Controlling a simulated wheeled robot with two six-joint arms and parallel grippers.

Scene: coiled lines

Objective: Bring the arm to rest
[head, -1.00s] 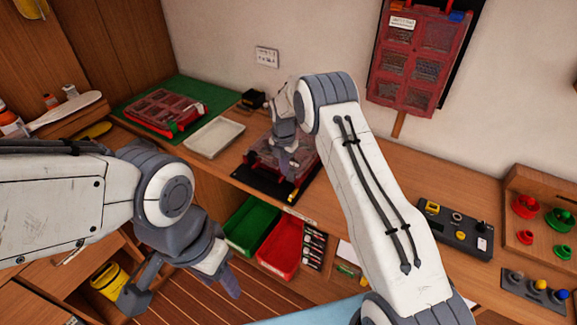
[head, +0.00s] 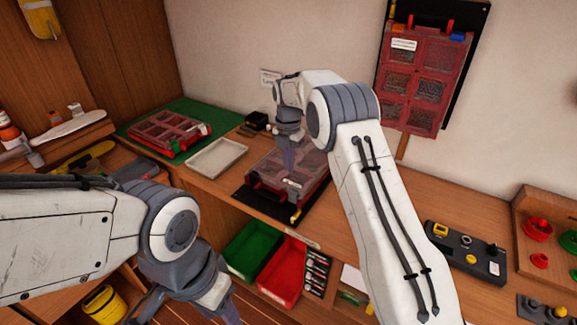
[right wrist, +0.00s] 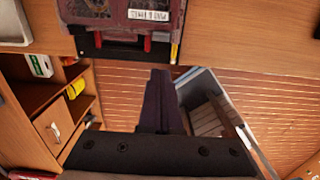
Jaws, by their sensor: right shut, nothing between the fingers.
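My right arm reaches out over the bench in the head view. Its gripper (head: 288,160) points down in front of a red compartment case (head: 312,168) lying on a black board (head: 250,203). In the right wrist view the dark fingers (right wrist: 160,90) are together with nothing between them, and the case (right wrist: 150,15) lies beyond them at the top. My left gripper (head: 222,308) hangs low at the left, in front of the bench. Its tips run to the bottom edge of the head view, so its opening is unclear.
A second red case (head: 168,133) lies on a green mat (head: 205,118), beside a pale tray (head: 217,158). Green (head: 248,246) and red (head: 283,270) bins sit below the bench edge. Another case (head: 425,75) hangs on the wall. A dark switch box (head: 465,253) stands at right.

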